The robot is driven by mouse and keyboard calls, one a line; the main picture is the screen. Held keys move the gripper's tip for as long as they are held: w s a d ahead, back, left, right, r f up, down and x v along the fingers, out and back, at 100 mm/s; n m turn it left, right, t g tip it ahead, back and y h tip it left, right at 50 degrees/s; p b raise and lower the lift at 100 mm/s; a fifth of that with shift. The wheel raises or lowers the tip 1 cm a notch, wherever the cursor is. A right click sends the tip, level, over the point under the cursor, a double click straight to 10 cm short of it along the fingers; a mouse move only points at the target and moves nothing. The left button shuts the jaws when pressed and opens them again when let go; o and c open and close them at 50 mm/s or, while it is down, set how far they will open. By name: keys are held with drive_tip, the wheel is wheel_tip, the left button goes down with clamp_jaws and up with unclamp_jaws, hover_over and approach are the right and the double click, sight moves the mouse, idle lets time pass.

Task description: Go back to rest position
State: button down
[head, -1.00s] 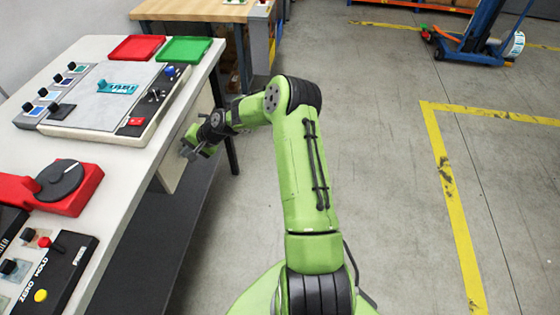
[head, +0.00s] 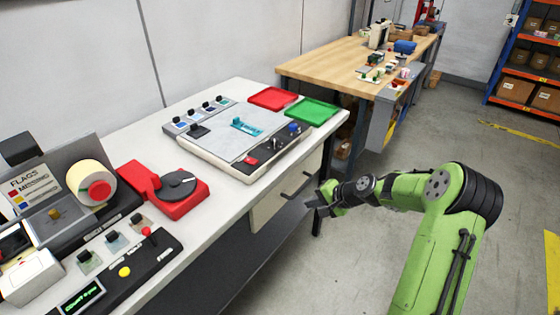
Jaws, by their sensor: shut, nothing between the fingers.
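My gripper (head: 318,204) is at the end of my green arm, in the lower right middle of the head view. It is shut and empty. It hangs in front of the white table (head: 223,198), below its top edge and close to the drawer front (head: 283,192). I cannot tell the exact gap between the fingers and the drawer handle. My arm is bent, with its elbow at the right.
On the table are a grey panel device (head: 228,140), red (head: 273,98) and green (head: 313,112) trays, a red unit with a black dial (head: 178,184) and a label roll (head: 92,185). A wooden bench (head: 340,67) stands behind. Floor at the right is clear.

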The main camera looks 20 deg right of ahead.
drive_tip(key=s+a+r+n+g+h+p, duration=0.1)
drive_tip(key=s+a+r+n+h, duration=0.2)
drive_tip(key=s+r, duration=0.4)
drive_tip(key=s+a+r+n+g+h+p, duration=0.1)
drive_tip(key=s+a+r+n+g+p, duration=0.1)
drive_tip(key=s+a+r+n, duration=0.5)
drive_tip(key=s+r+h+p, duration=0.1)
drive_tip(key=s+r, duration=0.4)
drive_tip(key=s, duration=0.4)
drive_tip(key=s+r+t+p, duration=0.1)
drive_tip(key=s+r, duration=0.4)
drive_tip(key=s, duration=0.4)
drive_tip(key=shift+s+a+r+h, duration=0.15)
drive_tip(key=shift+s+a+h, duration=0.05)
drive_tip(key=shift+s+h, duration=0.2)
